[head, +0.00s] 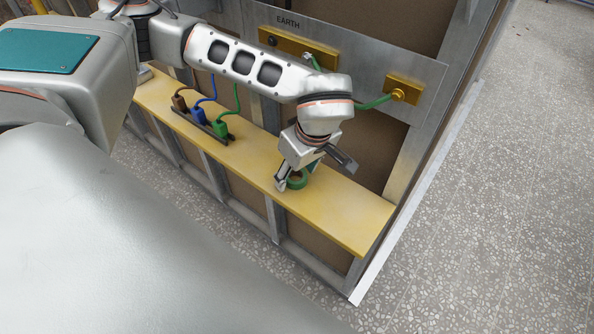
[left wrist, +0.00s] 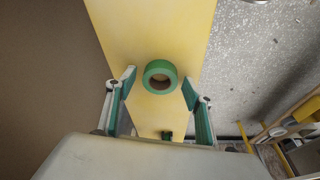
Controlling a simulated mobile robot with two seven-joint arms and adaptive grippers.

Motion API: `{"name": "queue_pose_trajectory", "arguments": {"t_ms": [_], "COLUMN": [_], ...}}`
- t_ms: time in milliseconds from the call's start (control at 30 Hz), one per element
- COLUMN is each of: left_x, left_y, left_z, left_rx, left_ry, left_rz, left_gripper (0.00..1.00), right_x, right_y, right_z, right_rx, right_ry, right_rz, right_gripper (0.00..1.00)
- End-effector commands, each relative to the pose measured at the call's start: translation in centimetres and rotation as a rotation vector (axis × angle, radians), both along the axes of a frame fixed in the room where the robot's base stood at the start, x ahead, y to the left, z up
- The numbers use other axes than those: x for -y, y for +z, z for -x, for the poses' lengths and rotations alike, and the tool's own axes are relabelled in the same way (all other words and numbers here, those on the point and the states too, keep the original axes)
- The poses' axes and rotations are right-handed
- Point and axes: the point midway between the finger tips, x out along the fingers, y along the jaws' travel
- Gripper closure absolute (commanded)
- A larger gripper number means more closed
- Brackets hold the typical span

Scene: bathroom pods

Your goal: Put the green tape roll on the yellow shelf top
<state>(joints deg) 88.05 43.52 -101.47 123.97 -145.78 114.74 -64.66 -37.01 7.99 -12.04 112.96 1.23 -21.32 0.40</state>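The green tape roll (head: 297,181) lies flat on the yellow shelf top (head: 340,205), toward its right end in the head view. The gripper partly hides the roll in the head view. My right gripper is not in view.
A dark rack with brown (head: 180,103), blue (head: 198,116) and green (head: 220,128) plugs stands on the shelf to the left. A metal-framed panel with brass plates (head: 402,91) and a green cable (head: 372,103) rises behind. The shelf's right end is clear.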

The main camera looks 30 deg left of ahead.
Motion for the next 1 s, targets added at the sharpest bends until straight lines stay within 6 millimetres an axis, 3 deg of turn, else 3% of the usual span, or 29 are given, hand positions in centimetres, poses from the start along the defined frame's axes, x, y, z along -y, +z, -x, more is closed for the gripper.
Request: {"name": "queue_pose_trajectory", "arguments": {"t_ms": [367,800,1000], "left_x": [0.2,2.3,2.9], "left_y": [1.1,9.2,11.4], "left_z": [-0.1,0.7,0.9], "left_rx": [0.004,0.005,0.002], "left_ry": [-0.001,-0.002,-0.001], "left_rz": [0.001,0.001,0.0], "left_gripper": [0.48,0.48,0.48], "right_x": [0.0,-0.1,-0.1], "right_y": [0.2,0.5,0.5], "right_z": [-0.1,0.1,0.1], "right_rx": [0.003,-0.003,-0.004], "right_ry": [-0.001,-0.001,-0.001], "right_rz": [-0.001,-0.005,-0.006], "right_gripper": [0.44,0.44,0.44]}}
